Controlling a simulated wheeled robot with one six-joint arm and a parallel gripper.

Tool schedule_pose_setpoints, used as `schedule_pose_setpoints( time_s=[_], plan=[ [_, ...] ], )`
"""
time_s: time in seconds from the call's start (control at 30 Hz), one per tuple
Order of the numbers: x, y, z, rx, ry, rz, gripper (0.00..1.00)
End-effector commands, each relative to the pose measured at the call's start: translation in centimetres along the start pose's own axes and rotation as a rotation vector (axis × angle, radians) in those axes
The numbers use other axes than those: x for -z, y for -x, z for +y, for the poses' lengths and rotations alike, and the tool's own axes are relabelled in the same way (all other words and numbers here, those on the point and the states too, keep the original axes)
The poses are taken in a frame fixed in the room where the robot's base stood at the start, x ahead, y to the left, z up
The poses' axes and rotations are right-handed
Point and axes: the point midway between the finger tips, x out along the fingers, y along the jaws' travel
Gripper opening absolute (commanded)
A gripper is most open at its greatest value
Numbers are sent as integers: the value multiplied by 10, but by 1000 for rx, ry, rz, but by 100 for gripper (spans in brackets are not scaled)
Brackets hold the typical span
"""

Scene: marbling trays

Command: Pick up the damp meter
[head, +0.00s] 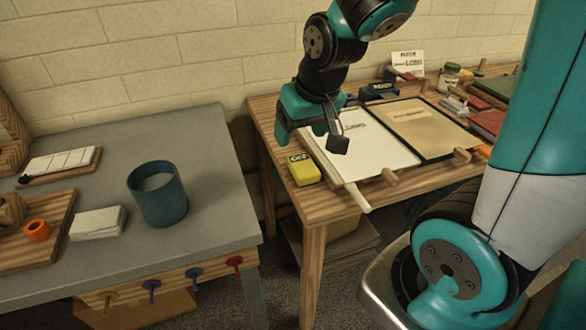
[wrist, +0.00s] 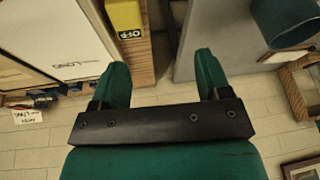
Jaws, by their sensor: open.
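A yellow block-shaped device with a dark label, which looks like the damp meter (head: 304,170), lies on the near left corner of the wooden table. It also shows at the top of the wrist view (wrist: 124,14), with a label reading OFF. My gripper (head: 312,138) hangs above the left side of that table, apart from the device. In the wrist view my gripper (wrist: 162,68) has its two green fingers spread with nothing between them, and the device lies beyond the left finger.
A drawing board with white paper (head: 360,150) lies right beside the device. A wooden rod (head: 357,196) sticks out over the front edge. A grey table (head: 215,190) with a blue cup (head: 160,205) stands to the left, across a narrow gap.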

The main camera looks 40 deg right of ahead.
Motion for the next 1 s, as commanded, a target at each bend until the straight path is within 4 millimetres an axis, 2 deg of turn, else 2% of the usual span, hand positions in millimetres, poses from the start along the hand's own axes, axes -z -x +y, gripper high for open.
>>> schedule_pose_setpoints(
  time_s=[0.03,0.1,0.2,0.6,1.0],
  plan=[
    [9,-10,23,-54,-62,21,70],
    [16,-18,44,-106,-111,47,70],
    [20,-32,56,-134,-135,58,70],
    [23,-115,68,-132,-134,56,70],
    [25,-150,72,-131,-134,58,70]
  ],
)
